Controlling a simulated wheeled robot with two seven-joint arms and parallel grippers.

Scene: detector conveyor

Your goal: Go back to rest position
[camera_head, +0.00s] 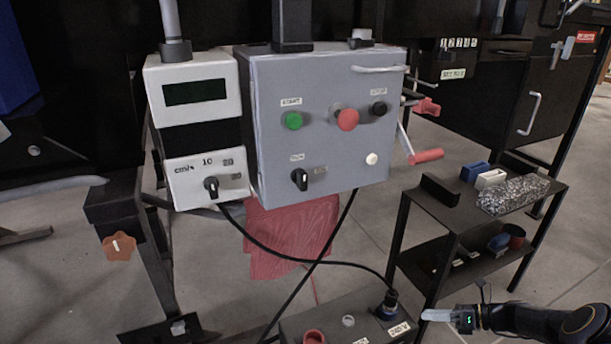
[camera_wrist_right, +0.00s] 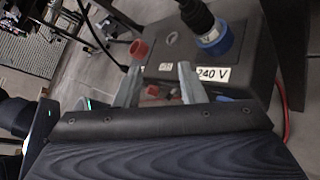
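My right gripper (camera_head: 436,315) is at the lower right of the head view, just right of the black power box (camera_head: 345,318) with the 240 V label. In the right wrist view its two pale fingers (camera_wrist_right: 160,84) stand apart with nothing held between them. The power box (camera_wrist_right: 222,83) lies beyond the fingertips, with a plug (camera_wrist_right: 213,38) in its blue socket and a red socket (camera_wrist_right: 139,49). I cannot tell from these views how far the fingertips are from the box. My left gripper is not in view.
A grey control panel (camera_head: 270,150) and a white display unit (camera_head: 193,130) stand ahead. Black cables (camera_head: 322,255) hang down from them. A black shelf (camera_head: 440,208) with several small items stands at right. Open floor (camera_head: 375,210) shows between panel and shelf.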

